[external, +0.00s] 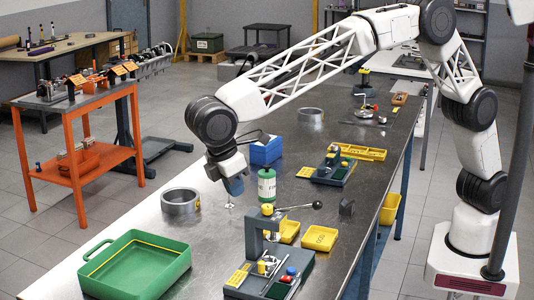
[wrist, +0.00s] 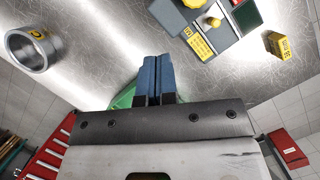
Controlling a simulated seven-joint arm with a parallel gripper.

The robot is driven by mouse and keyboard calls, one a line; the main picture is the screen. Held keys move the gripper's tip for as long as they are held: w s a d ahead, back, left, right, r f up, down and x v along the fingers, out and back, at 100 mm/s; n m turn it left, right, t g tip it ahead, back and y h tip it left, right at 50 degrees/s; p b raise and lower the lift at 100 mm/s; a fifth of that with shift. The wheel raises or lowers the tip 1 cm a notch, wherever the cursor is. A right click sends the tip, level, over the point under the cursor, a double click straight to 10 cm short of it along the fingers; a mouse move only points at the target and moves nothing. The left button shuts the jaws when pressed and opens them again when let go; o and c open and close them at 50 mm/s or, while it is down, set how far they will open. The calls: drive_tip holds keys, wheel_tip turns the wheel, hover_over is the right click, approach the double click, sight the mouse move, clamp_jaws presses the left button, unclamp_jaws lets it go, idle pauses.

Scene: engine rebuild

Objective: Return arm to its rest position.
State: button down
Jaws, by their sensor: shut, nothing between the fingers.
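My gripper (external: 234,189) hangs from my white arm over the metal workbench (external: 215,240), in the left middle of the external view. Its blue fingers point down, with the tips above the bench top. In the wrist view my gripper (wrist: 158,62) has its two blue fingers pressed together with nothing between them. My arm is stretched out across the bench from its base at the right. A green and white canister (external: 267,186) stands just right of the fingers, and a steel ring (external: 181,202) lies to their left. The ring also shows in the wrist view (wrist: 32,50).
A green tray (external: 136,266) is at the near left and a press-like fixture (external: 262,245) at the near middle. Yellow bins (external: 320,238), a blue bin (external: 266,152) and a second fixture (external: 332,168) stand around. An orange cart (external: 80,140) is off to the left.

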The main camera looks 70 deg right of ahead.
drive_tip(key=w+d+r+m+y, duration=0.1)
drive_tip(key=d+r, duration=0.2)
drive_tip(key=d, duration=0.7)
drive_tip(key=w+d+r+m, duration=0.15)
drive_tip(key=d+r, duration=0.25)
drive_tip(key=d, duration=0.6)
drive_tip(key=s+d+r+m+t+y, duration=0.1)
drive_tip(key=s+d, duration=0.2)
drive_tip(key=d, duration=0.8)
drive_tip(key=s+d+r+m+t, duration=0.1)
drive_tip(key=s+d+r+m, duration=0.15)
drive_tip(key=d, duration=0.75)
drive_tip(key=s+d+f+m+t+y, duration=0.1)
drive_tip(key=s+d+f+m, duration=0.1)
drive_tip(key=s+d, duration=1.2)
drive_tip(key=s+d+f+m+t, duration=0.1)
drive_tip(key=s+d+f+m, duration=0.2)
drive_tip(key=s+d+f, duration=0.4)
drive_tip(key=s+d, duration=0.5)
drive_tip(key=s, duration=0.1)
drive_tip(key=shift+s+d+m+t, duration=0.2)
drive_tip(key=shift+d+m+t, duration=0.1)
drive_tip(key=shift+d, duration=0.05)
